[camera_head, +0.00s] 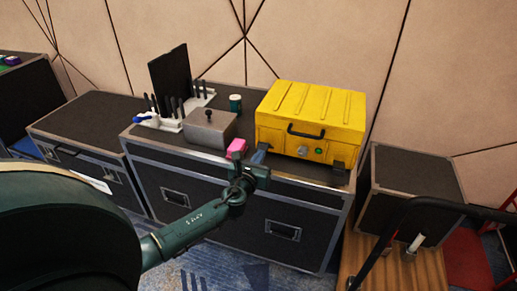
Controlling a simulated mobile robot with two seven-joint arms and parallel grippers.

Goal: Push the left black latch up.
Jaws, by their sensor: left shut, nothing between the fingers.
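A yellow case (312,112) with a ribbed lid, a black handle and a green button stands on the right of a black flight case. Its right black latch (339,166) shows at the front right corner. My left gripper (260,156) is shut and empty, at the front left corner of the yellow case. The left black latch is hidden or cannot be told apart from the gripper there. I cannot tell whether the fingers touch it. My right gripper is not in view.
The flight case top (222,97) also holds a grey metal box (209,129), a pink block (237,148), a green jar (235,103) and a white rack (170,121). A smaller black case (415,172) stands at the right. The wall is close behind.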

